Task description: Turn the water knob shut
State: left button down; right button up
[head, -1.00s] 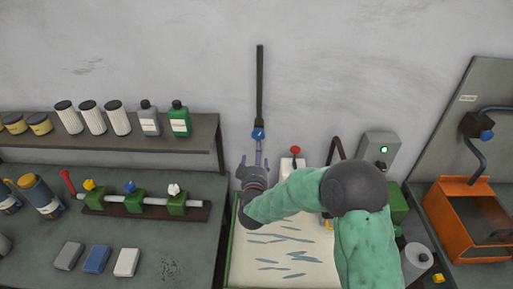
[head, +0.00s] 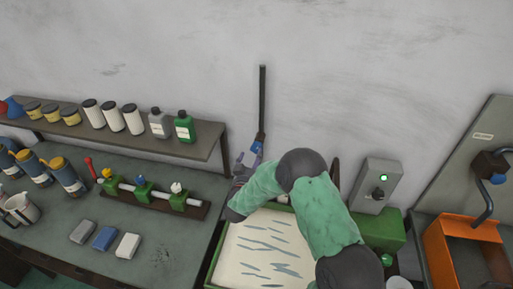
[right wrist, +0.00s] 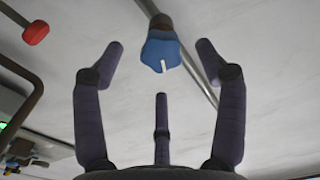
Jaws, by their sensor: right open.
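A blue knob (head: 257,143) sits at the lower end of a dark vertical pipe (head: 263,95) on the wall. In the right wrist view the blue knob (right wrist: 160,53) has a white pointer mark and lies just past my fingers, near the gap between their tips. My right gripper (head: 249,157) is just below the knob in the head view, open and empty. In the right wrist view its fingers (right wrist: 160,62) stand spread, with no clear contact with the knob. My left gripper is out of view.
A tray (head: 214,262) of pale liquid lies below my right arm. A grey control box (head: 376,186) with a green light is to the right. A shelf (head: 120,133) of bottles is to the left. A red knob (right wrist: 36,32) shows in the right wrist view.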

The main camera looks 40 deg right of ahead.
aim_at(256, 151)
jog(key=x, duration=0.6)
jog(key=shift+d, duration=0.1)
